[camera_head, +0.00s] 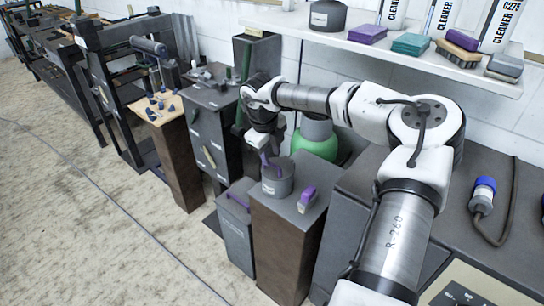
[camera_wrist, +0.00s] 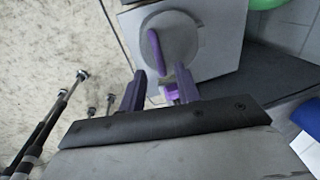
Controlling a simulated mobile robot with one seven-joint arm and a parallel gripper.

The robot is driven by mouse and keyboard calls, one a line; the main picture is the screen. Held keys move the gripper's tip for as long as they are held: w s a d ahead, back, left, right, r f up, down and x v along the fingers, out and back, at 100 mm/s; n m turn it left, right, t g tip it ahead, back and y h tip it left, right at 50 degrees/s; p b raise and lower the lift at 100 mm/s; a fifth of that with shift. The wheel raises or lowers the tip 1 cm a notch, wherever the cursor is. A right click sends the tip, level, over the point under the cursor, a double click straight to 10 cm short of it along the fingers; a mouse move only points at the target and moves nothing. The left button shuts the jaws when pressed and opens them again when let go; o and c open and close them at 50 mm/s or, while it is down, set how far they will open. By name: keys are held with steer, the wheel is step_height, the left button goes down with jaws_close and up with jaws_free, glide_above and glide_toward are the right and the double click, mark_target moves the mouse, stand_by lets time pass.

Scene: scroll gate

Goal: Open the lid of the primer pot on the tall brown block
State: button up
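The tall brown block (camera_head: 284,245) stands among lower grey boxes, with a grey top. The round grey primer pot (camera_head: 279,184) sits on it. In the wrist view, the pot's lid (camera_wrist: 185,38) shows as a round grey disc with a purple bar handle (camera_wrist: 154,50); it looks closed. My gripper (camera_wrist: 160,88) is open and empty, its two purple fingers apart, with the handle ahead between their lines. In the head view it hangs just above the pot; its fingertips and the handle overlap there, so contact cannot be told.
A small purple-and-white object (camera_head: 307,199) lies right of the pot on the block. A grey bin (camera_head: 236,226) with a purple handle stands left. A green round container (camera_head: 315,147) is behind. A shelf (camera_head: 420,58) runs along the wall. Open floor lies left.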

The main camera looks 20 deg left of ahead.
mark_target(273, 164)
steer(key=shift+w+d+f, duration=0.1)
steer(key=shift+w+f, duration=0.05)
steer(key=shift+f, duration=0.6)
steer(key=shift+w+f, duration=0.1)
steer(key=shift+f, duration=0.65)
steer(key=shift+c, duration=0.2)
jaws_close()
